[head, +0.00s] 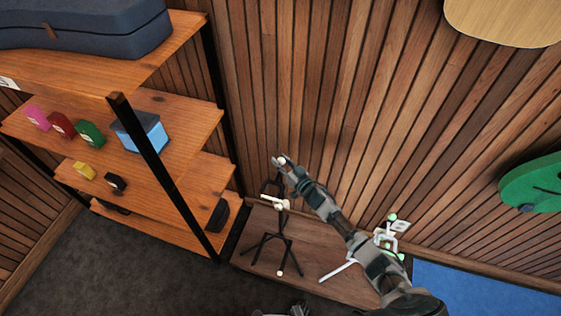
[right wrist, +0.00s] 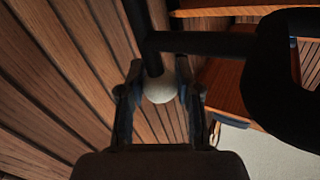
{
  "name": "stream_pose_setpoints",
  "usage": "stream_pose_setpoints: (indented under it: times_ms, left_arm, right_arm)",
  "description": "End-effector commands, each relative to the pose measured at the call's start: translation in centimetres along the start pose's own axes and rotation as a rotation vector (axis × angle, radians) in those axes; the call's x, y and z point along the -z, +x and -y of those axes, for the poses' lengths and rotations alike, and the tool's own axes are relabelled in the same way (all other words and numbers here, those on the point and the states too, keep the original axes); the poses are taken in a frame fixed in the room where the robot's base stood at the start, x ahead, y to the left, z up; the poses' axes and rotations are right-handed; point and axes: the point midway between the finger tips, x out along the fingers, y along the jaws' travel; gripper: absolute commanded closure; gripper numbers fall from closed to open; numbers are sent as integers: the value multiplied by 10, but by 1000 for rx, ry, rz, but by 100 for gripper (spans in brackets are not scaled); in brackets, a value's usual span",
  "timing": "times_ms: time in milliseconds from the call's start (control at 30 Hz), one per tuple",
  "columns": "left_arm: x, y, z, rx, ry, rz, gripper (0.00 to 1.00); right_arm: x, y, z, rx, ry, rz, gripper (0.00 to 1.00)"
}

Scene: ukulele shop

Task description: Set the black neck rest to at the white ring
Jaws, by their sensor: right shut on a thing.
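The black stand (head: 268,240) stands on a low wooden platform, its legs spread. Its black neck rest (head: 274,187) is at the top, partly hidden by my right gripper (head: 283,164). My right gripper is shut on the neck rest at a pale rounded end. In the right wrist view, this pale end (right wrist: 160,90) sits between the two fingers, with a black bar (right wrist: 205,43) beside it. Pale parts (head: 281,204) show on the stand below the gripper; I cannot tell whether one is the white ring. A grey piece at the bottom edge may be my left gripper (head: 298,310).
A white stand (head: 390,232) with green parts is at the right of the platform (head: 325,240), partly behind my right arm. Wooden shelves (head: 180,192) with small boxes and a blue case (head: 90,28) stand left. A slatted wall is behind. A green instrument (head: 535,187) hangs right.

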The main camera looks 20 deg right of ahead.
Motion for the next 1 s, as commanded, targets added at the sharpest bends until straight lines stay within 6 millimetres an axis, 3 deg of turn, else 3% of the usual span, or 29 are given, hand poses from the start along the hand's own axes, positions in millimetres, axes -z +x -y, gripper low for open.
stream_pose_setpoints:
  times_ms: [100,133,200,567,667,1000]
  left_arm:
    - [1,0,0,0,0,2,36]
    - [1,0,0,0,0,2,36]
    - [1,0,0,0,0,2,36]
    - [2,0,0,0,-1,-1,36]
    - [1,0,0,0,-1,0,36]
    - [1,0,0,0,-1,1,36]
  right_arm:
    - [2,0,-1,-1,-1,-2,100]
    - [2,0,-1,-1,-1,-2,59]
    - [2,0,-1,-1,-1,-2,42]
    - [0,-3,-1,-1,0,1,41]
    - [-2,-15,-2,-1,-1,3,41]
    - [-2,-89,-2,-1,1,3,41]
